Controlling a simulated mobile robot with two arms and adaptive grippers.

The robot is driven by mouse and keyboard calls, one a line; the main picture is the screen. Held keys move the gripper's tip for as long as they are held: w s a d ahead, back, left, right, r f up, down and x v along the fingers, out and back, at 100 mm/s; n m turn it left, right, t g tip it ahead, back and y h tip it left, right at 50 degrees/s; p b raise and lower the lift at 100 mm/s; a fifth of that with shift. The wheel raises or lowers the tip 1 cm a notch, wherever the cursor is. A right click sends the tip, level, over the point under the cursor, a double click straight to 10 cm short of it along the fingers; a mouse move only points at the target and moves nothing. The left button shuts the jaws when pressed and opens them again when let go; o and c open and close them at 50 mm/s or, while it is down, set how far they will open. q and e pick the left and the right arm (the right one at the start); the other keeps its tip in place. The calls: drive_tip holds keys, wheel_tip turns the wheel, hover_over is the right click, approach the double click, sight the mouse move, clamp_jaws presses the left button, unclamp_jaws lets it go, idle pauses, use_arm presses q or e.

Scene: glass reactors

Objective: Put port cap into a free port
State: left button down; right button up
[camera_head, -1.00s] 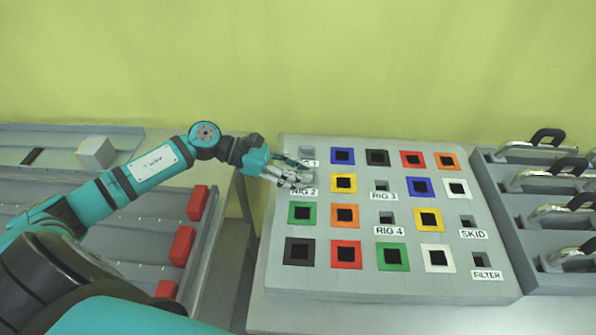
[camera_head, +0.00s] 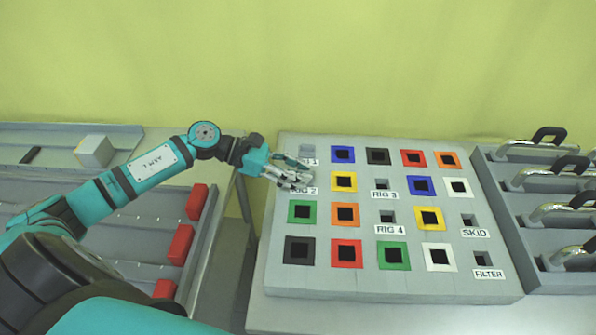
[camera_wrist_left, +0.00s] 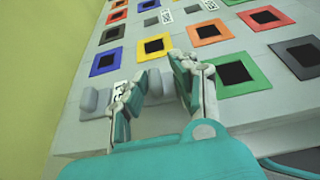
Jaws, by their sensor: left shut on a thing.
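My left gripper (camera_head: 298,175) is at the upper left of the grey port panel (camera_head: 455,286), just above the RIG 2 label. It is shut on a grey port cap (camera_wrist_left: 155,84), seen between its fingers in the left wrist view; the fingers partly hide it. I cannot tell whether the cap is seated in the RIG 2 port. Another grey cap (camera_head: 306,150) sits at RIG 1. Small dark uncapped ports show at RIG 3 (camera_head: 381,184), RIG 4 (camera_head: 387,216), SKID (camera_head: 467,219) and FILTER (camera_head: 480,258). My right gripper is not in view.
Several coloured square frames with black centres, such as a blue one (camera_head: 343,155), fill the panel around the ports. A rack with handled items (camera_head: 540,178) adjoins the panel's right side. A grey table with red blocks (camera_head: 181,244) and a pale cube (camera_head: 95,151) is at left.

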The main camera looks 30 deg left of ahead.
use_arm(q)
drive_tip(key=shift+f, duration=0.15)
idle(0.6)
drive_tip(key=c, duration=1)
unclamp_jaws()
drive_tip(key=shift+o, duration=0.2)
drive_tip(key=v, duration=1.2)
wheel_tip(320, 180, up, 8)
drive_tip(key=p, duration=0.6)
drive_tip(key=shift+f, duration=0.1)
